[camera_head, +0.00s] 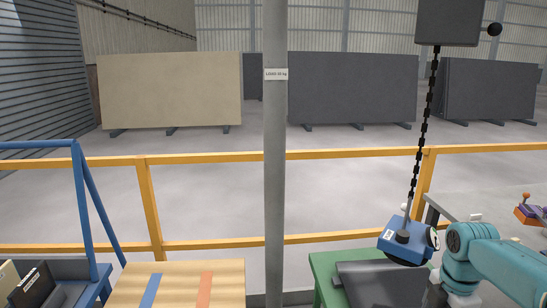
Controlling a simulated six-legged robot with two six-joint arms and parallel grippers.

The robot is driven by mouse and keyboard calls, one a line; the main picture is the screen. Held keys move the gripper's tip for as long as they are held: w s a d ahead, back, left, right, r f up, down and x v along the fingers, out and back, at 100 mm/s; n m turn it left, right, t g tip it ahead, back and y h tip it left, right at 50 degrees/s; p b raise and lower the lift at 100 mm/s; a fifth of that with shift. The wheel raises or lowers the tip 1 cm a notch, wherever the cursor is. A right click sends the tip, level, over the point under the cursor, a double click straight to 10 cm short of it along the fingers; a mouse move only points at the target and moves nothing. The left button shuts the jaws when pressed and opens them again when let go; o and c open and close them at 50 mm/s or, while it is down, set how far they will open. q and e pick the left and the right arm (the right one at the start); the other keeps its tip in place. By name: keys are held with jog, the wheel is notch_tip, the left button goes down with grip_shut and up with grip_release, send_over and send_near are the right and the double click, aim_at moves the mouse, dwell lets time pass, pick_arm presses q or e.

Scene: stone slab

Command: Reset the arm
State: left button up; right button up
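My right arm (497,262) comes in from the lower right in teal. Its round joint stands close beside the blue lifting device on the right, and its lower links drop toward the bottom edge. No gripper fingers can be made out there. My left arm and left gripper are outside the view. The blue lifting device (393,246) hangs from a black chain (423,126) above a dark slab (378,287). The slab lies on a green stand (322,265). I cannot tell whether the device touches the slab.
A grey post (275,190) rises in the middle before a yellow railing (200,160). A wooden table (232,286) with blue and orange strips and a blue rack (82,200) stand at left. A grey bench (480,204) is at right. Large slabs stand behind the railing.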

jog(key=s+a+f+m+y+b, duration=0.25)
jog(key=a+f+m, duration=0.4)
jog(key=f, duration=0.85)
jog(key=s+a+f+m+y+b, duration=0.1)
jog(key=s+a+f+m+b, duration=0.2)
jog(key=a+f, duration=0.95)
jog(key=s+a+f+m+b, duration=0.1)
jog(key=s+a+f+m, duration=0.1)
jog(key=s+f+m, duration=0.3)
jog(key=s+a+f+m+b, duration=0.2)
jog(key=s+f+m, duration=0.4)
jog(key=s, duration=0.5)
jog(key=shift+x, duration=1.2)
jog(key=shift+s+m+y, duration=0.15)
jog(key=shift+m+y, duration=0.1)
jog(key=shift+m, duration=0.1)
